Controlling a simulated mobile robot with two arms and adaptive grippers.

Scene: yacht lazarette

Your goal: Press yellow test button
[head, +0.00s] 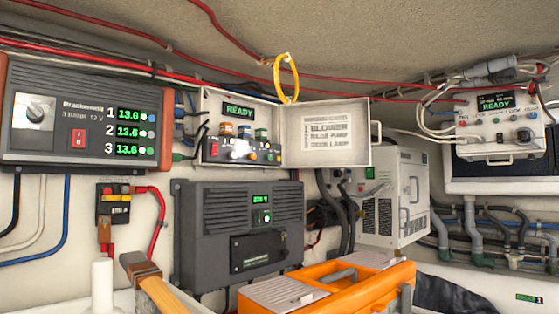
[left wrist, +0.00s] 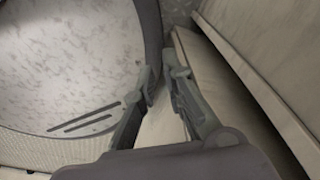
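No button can be read as a test button at this size. An open control box (head: 209,108) on the back wall shows a green READY display and several small coloured controls along its lower panel, including an orange-yellow one. A second READY panel (head: 499,150) at the upper right carries several small coloured buttons whose labels are too small to read. My left gripper (left wrist: 164,78) shows only in the left wrist view, its fingers apart with nothing between them, far from either panel as far as that view shows. My right gripper is in neither view.
The control box's lid (head: 325,155) stands open to its right. A yellow loop (head: 286,75) hangs above it. A dark charger (head: 200,215) is below. An orange toolbox (head: 330,290) and a wooden-handled mallet (head: 163,296) are in the foreground. A round-rimmed surface (left wrist: 70,55) lies beside my left gripper.

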